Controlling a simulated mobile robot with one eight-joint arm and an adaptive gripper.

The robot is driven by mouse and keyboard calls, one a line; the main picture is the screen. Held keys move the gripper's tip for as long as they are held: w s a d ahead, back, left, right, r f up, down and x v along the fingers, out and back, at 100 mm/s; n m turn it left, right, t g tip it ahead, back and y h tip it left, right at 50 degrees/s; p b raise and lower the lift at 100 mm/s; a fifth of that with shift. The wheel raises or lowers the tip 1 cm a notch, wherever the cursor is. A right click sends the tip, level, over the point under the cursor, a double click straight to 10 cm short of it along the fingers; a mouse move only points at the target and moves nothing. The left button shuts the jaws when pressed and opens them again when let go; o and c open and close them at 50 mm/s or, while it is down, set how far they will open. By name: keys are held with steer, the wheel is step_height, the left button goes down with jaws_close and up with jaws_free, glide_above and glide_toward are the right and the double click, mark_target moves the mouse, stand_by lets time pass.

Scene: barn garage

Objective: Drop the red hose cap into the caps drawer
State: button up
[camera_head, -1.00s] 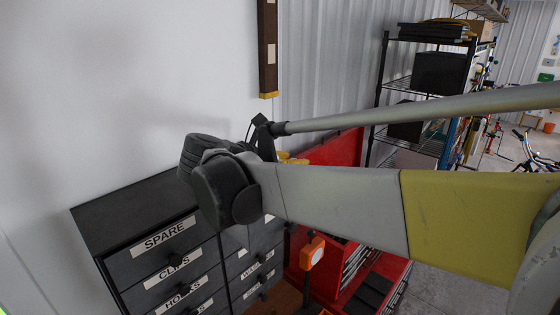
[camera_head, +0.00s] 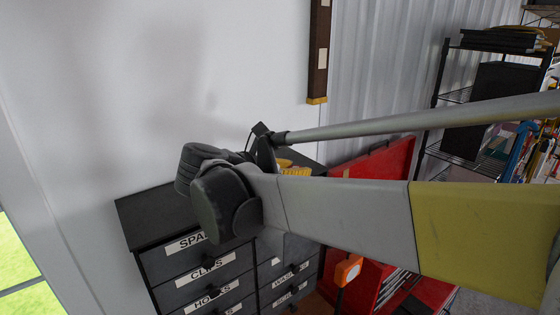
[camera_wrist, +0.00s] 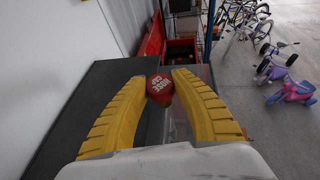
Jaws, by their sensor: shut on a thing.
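The cap is hidden in the head view, where only bits of the yellow fingers (camera_head: 294,171) show behind my arm. The black drawer cabinet (camera_head: 160,216) stands against the wall at the lower left, with two columns of labelled drawers. Its dark top (camera_wrist: 85,100) appears at the left in the wrist view. Labels for spare, clips and hooks can be read. No caps label is readable; my arm covers part of the right column. The visible drawers look shut.
A red tool chest (camera_head: 385,165) stands to the right of the cabinet, with an orange-and-white item (camera_head: 347,271) near it. A wire shelf rack (camera_head: 440,100) is farther right. Bicycles (camera_wrist: 245,20) and a purple tricycle (camera_wrist: 292,90) stand on the open floor.

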steer(key=shift+f, duration=0.35)
steer(key=o, duration=1.1)
steer(key=shift+o, duration=0.2)
steer(key=v, duration=1.2)
